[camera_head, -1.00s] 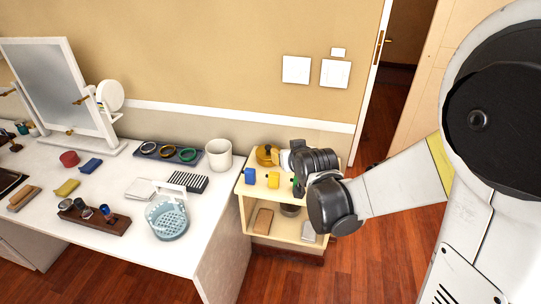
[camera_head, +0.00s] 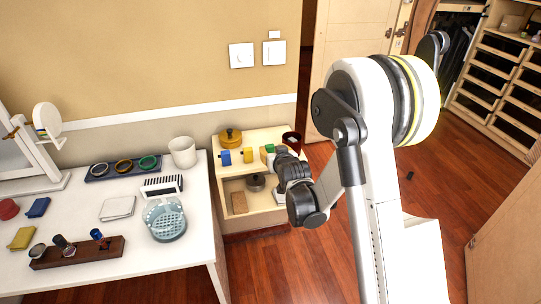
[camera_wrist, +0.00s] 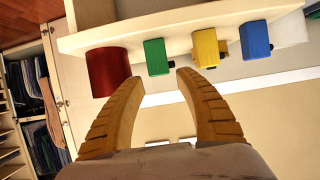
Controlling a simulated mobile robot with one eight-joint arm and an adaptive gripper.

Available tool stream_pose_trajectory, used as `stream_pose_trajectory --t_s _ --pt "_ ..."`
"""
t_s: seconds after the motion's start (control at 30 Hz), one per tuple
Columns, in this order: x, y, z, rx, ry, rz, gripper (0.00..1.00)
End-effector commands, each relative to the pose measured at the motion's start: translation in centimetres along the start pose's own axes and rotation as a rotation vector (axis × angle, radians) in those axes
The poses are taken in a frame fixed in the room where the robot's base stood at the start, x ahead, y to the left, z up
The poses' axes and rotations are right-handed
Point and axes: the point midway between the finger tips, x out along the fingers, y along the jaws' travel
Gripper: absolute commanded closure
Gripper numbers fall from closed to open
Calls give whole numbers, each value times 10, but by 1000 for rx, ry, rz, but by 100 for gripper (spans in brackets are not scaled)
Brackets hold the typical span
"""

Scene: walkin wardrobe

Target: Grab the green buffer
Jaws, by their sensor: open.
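The green buffer (camera_head: 269,149) stands on the top of a small cream shelf unit (camera_head: 229,170). In the wrist view, which is upside down, the green buffer (camera_wrist: 156,57) is between a dark red cup (camera_wrist: 107,70) and a yellow block (camera_wrist: 205,47). My gripper (camera_wrist: 160,78) is open and empty, its two tan fingers spread. The fingertips are just short of the green buffer, which lines up roughly with the gap between them. In the head view, my wrist hides part of the area around my gripper.
A blue block (camera_wrist: 254,40) stands beside the yellow one. A round orange-brown container (camera_head: 231,137) is at the back of the shelf top. The white table (camera_head: 190,236) at left holds a blue basket (camera_head: 166,222) and a white cup (camera_head: 183,152).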

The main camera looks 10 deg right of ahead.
Motion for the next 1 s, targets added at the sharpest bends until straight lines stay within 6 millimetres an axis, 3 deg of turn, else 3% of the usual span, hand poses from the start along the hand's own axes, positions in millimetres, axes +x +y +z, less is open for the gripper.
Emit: stream_pose_trajectory --t_s 0.3,0.6,0.73,1.0 --pt "46 2 1 0 0 1 59" --pt "51 2 -2 0 0 1 59" --pt "51 2 -2 0 0 1 94" --pt "50 2 -1 0 0 1 94"
